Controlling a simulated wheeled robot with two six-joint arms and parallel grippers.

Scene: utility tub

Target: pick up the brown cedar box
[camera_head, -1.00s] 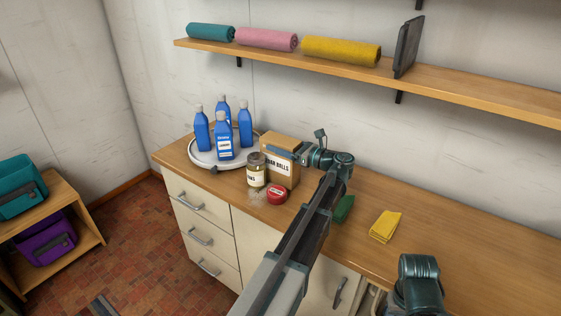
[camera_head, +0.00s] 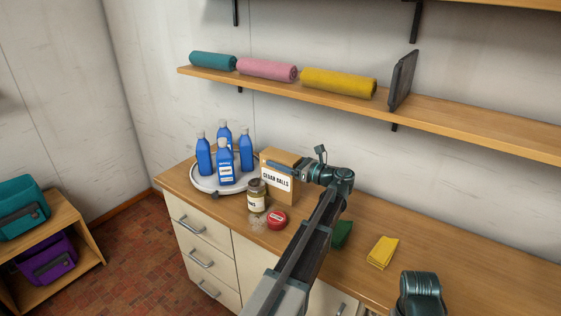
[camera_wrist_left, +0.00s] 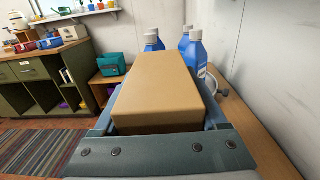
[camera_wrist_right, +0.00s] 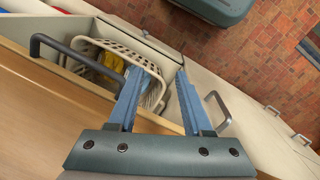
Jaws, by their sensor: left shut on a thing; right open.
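The brown cedar box (camera_head: 279,187), with a white "CEDAR BALLS" label, is upright behind a small jar in the head view. My left gripper (camera_head: 287,164) is shut on its upper part, coming from the right. In the left wrist view the box (camera_wrist_left: 158,82) fills the space between the fingers. The box's lower part is partly hidden by the jar, and I cannot clearly see a gap under it. My right gripper (camera_wrist_right: 157,95) is open and empty in the right wrist view, above an open drawer holding a white basket (camera_wrist_right: 115,60).
Several blue bottles (camera_head: 226,175) stand on a round white tray (camera_head: 208,184) left of the box. The jar (camera_head: 257,197) and a red tin (camera_head: 277,220) are in front. A green item (camera_head: 342,234) and yellow cloth (camera_head: 382,252) lie right. A shelf (camera_head: 440,117) runs above.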

